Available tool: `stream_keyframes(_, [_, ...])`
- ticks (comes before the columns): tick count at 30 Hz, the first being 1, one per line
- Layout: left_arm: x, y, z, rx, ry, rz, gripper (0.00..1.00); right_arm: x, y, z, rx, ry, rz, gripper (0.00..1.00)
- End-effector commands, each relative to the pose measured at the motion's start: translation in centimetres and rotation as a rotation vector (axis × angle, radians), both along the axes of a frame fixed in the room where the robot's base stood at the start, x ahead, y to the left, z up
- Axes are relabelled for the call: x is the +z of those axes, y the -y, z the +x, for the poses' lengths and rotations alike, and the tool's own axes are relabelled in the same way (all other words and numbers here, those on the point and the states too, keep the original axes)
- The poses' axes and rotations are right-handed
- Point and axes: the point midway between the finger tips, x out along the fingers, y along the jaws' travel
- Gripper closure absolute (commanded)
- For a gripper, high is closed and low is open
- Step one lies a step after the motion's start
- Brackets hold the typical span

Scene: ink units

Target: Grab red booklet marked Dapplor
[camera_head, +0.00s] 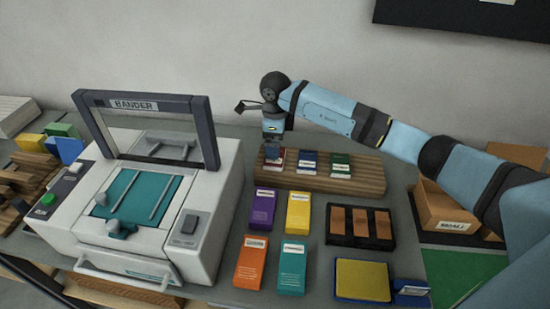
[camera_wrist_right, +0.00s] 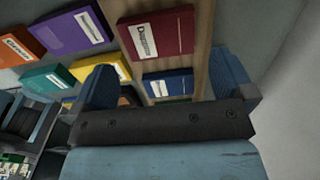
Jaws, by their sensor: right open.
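The red booklet (camera_head: 276,166) stands at the left end of a wooden rack, partly hidden by my right gripper (camera_head: 272,142) just above it in the head view. In the right wrist view the red booklet (camera_wrist_right: 172,30) shows a white label starting with "D"; the rest is too blurred to read. My right gripper (camera_wrist_right: 165,66) is open and empty, its fingers spread either side of the row, with the red booklet ahead of the fingertips. I cannot tell whether they touch it. My left gripper is not in view.
A blue booklet (camera_head: 308,161) and a green one (camera_head: 340,165) stand beside the red one on the rack (camera_head: 368,178). Purple (camera_head: 263,208), yellow (camera_head: 298,211), orange (camera_head: 251,263) and teal (camera_head: 291,267) packets lie in front. A large press (camera_head: 200,240) stands at left.

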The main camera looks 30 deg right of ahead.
Motion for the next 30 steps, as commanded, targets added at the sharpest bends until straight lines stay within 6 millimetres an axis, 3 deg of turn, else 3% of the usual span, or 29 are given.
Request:
stream_keyframes(5, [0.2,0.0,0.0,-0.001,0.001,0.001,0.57,-1.2,-0.1,-0.1,0.0,-0.003,0.002,0.0])
stream_keyframes(12, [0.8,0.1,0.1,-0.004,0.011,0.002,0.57,-4.7,-0.3,-0.1,-0.001,-0.004,0.002,0.0])
stream_keyframes(20, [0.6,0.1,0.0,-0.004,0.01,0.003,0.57,-5.3,-0.2,0.0,0.001,0.001,0.001,0.0])
stream_keyframes(25, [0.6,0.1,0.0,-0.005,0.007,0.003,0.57,-5.3,-0.2,-0.1,0.001,0.001,0.001,0.34])
stream_keyframes(30, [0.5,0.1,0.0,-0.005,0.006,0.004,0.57,-5.3,-0.2,-0.1,0.0,0.001,0.001,0.34])
